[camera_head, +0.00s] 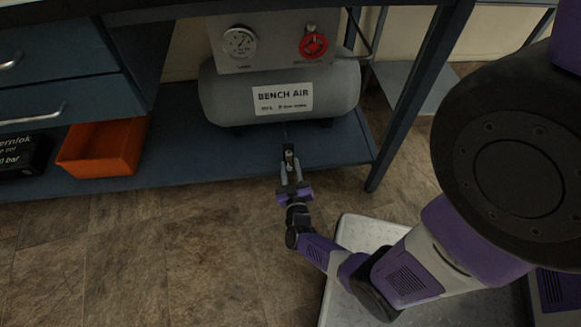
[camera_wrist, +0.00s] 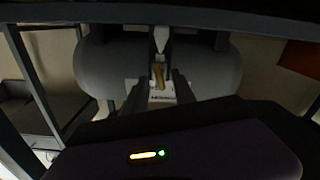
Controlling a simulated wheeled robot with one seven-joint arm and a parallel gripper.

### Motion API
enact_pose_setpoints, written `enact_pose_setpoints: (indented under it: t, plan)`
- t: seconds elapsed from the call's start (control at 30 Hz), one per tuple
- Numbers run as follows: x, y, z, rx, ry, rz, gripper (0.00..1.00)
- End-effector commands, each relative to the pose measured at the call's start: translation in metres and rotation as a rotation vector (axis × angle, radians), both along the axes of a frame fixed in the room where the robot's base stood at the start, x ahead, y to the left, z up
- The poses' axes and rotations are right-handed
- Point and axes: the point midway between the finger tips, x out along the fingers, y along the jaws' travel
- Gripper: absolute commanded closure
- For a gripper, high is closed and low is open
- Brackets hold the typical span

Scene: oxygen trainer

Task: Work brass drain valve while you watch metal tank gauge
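The grey metal tank (camera_head: 340,88), labelled BENCH AIR, lies on the lower shelf; it also shows in the wrist view (camera_wrist: 95,65). Its round white gauge (camera_head: 239,42) is on the panel above; the reading is too small to tell. The brass drain valve lever (camera_wrist: 158,74) shows in the wrist view below a pale fitting (camera_wrist: 161,38). My gripper (camera_head: 290,160) is low in front of the tank. In the wrist view my gripper (camera_wrist: 158,92) has its fingers apart, one on each side of the lever, with gaps showing. Whether either finger touches it I cannot tell.
A red round knob (camera_head: 314,45) sits right of the gauge. An orange bin (camera_head: 103,148) stands left on the blue shelf (camera_head: 215,160). A bench leg (camera_head: 408,105) rises to the right. The bench top overhangs the tank. Open floor (camera_head: 170,250) lies in front.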

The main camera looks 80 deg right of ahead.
Motion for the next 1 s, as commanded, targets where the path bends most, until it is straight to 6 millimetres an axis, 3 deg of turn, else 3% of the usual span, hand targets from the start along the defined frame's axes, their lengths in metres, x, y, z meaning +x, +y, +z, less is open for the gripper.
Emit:
enact_pose_setpoints:
  t: [0.27, 0.7, 1.0]
  plan:
    - [-0.002, 0.005, 0.001, 0.0, 0.0, 0.0, 0.68]
    - [-0.026, 0.063, 0.001, 0.001, 0.001, 0.001, 0.68]
    - [-0.03, 0.073, 0.0, 0.0, 0.0, 0.0, 0.68]
